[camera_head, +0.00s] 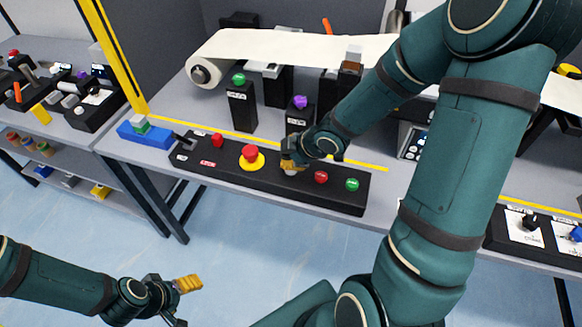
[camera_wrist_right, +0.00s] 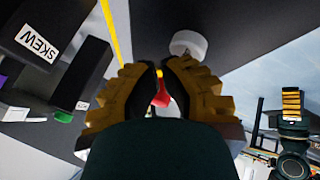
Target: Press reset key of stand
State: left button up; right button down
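A long black control panel (camera_head: 240,183) lies along the front of the table. It carries a red mushroom button on a yellow base (camera_head: 251,155), a white button (camera_head: 290,170), a red button (camera_head: 321,177) and a green button (camera_head: 352,184). My right gripper (camera_head: 289,156) is just above the white button; contact cannot be made out. In the right wrist view its fingertips (camera_wrist_right: 162,64) are almost together and hold nothing. The white button (camera_wrist_right: 188,44) shows beyond them, and red shows through the gap. My left gripper (camera_head: 188,284) appears shut and empty, low over the floor.
A small red button (camera_head: 217,140) and a lever (camera_head: 184,141) are at the panel's left end. Behind stand black posts with a green button (camera_head: 239,79) and a purple knob (camera_head: 300,102), and a cream conveyor belt (camera_head: 290,45). A blue block (camera_head: 144,134) sits left.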

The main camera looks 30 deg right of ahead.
jog(key=shift+f, duration=0.25)
jog(key=shift+r, duration=0.1)
dwell(0.5)
jog(key=shift+r+p, duration=0.7)
jog(key=shift+r, duration=0.05)
jog(key=shift+r, duration=0.15)
notch_tip(320, 180, up, 5)
jog(key=p, duration=0.5)
dwell(0.5)
